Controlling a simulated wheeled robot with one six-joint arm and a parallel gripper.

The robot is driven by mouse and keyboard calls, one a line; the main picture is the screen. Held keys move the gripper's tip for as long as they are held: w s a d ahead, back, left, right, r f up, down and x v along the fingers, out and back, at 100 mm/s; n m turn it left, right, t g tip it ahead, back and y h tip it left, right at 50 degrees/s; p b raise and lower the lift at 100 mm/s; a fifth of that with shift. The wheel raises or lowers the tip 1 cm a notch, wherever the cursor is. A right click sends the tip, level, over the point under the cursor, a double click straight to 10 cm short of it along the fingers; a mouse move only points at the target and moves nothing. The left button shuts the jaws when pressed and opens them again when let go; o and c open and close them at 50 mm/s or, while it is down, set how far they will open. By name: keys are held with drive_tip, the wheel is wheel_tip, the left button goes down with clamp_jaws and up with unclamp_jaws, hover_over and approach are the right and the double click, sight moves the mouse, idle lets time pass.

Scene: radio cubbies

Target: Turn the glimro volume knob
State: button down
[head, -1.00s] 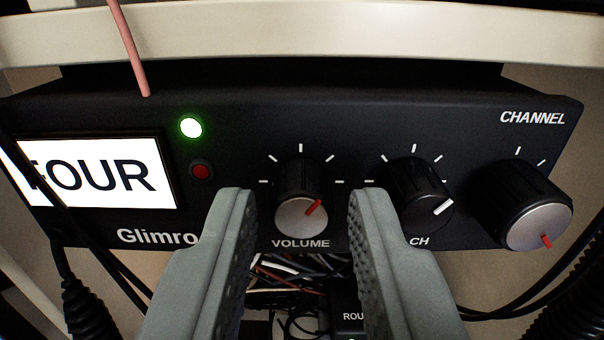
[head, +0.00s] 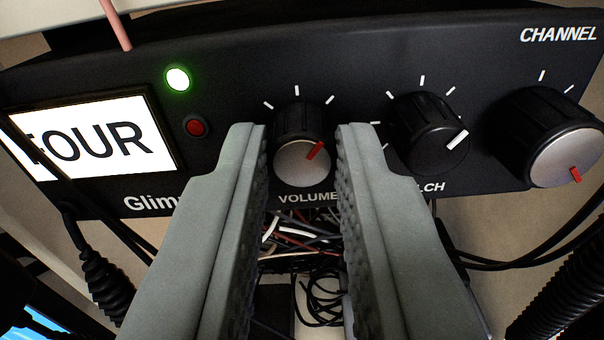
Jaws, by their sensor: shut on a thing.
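The Glimro radio (head: 225,65) is a black box with a lit white screen and a row of knobs. Its volume knob (head: 300,162) is black and ribbed with a grey face. Its red pointer faces up and right. My gripper (head: 301,138) has one grey finger on each side of the knob and is shut on it. The fingers hide the knob's sides and part of the Glimro and VOLUME lettering.
A black knob with a white pointer (head: 430,135) is close right of my gripper. A larger channel knob (head: 562,158) is further right. A green light (head: 178,79) and red button (head: 195,127) are left. Loose cables (head: 300,235) hang below.

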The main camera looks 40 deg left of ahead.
drive_tip(key=m, duration=1.6)
drive_tip(key=shift+m, duration=2.1)
drive_tip(key=c, duration=1.6)
unclamp_jaws()
drive_tip(key=shift+s+d, duration=0.1)
